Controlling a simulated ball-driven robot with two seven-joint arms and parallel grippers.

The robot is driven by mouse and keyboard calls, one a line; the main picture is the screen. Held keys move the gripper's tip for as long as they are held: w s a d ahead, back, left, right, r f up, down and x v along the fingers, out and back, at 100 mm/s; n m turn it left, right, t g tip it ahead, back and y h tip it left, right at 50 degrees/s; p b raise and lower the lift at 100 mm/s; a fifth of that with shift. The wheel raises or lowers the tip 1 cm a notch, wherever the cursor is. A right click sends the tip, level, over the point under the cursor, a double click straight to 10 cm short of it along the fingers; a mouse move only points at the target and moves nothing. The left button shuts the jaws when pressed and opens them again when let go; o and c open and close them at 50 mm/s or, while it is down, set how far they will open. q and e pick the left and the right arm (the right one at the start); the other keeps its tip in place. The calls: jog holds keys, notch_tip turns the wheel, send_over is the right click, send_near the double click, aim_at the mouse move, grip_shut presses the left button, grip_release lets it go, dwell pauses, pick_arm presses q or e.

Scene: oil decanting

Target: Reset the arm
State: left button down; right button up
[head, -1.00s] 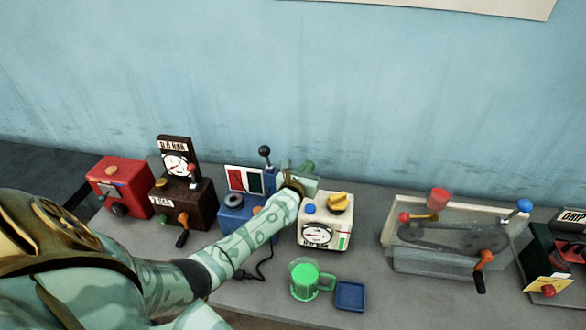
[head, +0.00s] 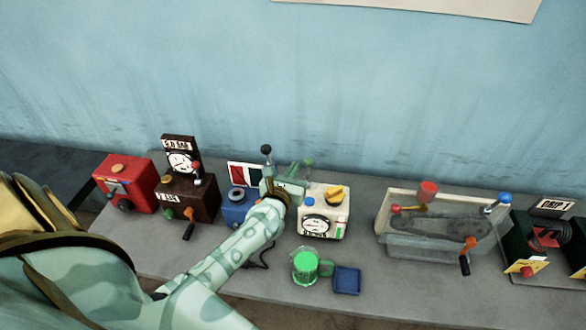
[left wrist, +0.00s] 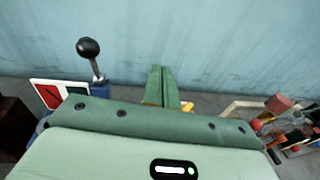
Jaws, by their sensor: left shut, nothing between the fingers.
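My left arm reaches in from the lower left of the head view. Its green gripper (head: 306,167) is above the bench, between the blue machine (head: 234,213) and the cream machine with a dial (head: 325,226). In the left wrist view the two gripper fingers (left wrist: 162,85) are together and empty. The black-knobbed lever (left wrist: 89,50) of the blue machine stands to the left of the fingers, apart from them. The arm hides part of the blue machine. My right gripper does not show.
A green jug (head: 305,267) and a small blue tray (head: 347,281) stand at the bench front. A red box (head: 124,184) and a dark brown gauge box (head: 187,197) are on the left. A clear tank (head: 440,245) and a dark green machine (head: 524,243) are on the right.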

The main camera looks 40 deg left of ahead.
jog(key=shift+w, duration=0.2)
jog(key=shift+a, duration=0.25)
